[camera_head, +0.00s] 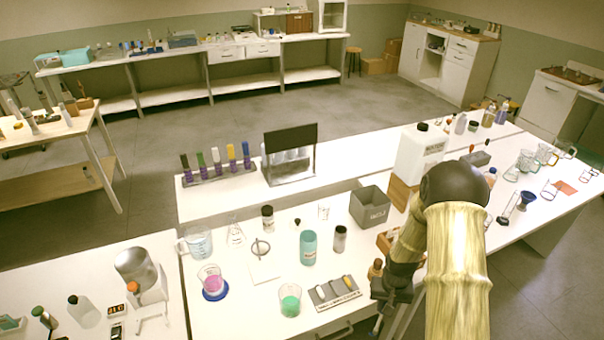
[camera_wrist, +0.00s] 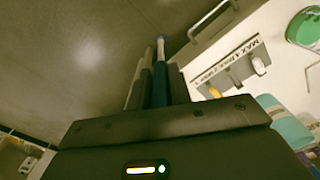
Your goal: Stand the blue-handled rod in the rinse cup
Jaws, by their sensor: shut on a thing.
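My gripper (camera_head: 388,292) is low at the front edge of the white bench, right of the rod rest. It is shut on the blue-handled rod (camera_head: 377,326), whose lower part shows under the fingers. In the wrist view the rod (camera_wrist: 176,84) shows its blue handle beside the dark fingers (camera_wrist: 152,88), with a pale shaft beyond. A teal cup (camera_head: 308,248), its lettering too small to read, stands upright behind the rod rest. It seems to show also at the right of the wrist view (camera_wrist: 288,124). My gripper is to its right and nearer the front.
The rod rest (camera_head: 337,306) holds other rods. A beaker of green liquid (camera_head: 290,299) stands left of it, and a pink one (camera_head: 211,281) on a blue coaster farther left. A dark jar (camera_head: 340,238) and grey bin (camera_head: 371,208) stand near the teal cup.

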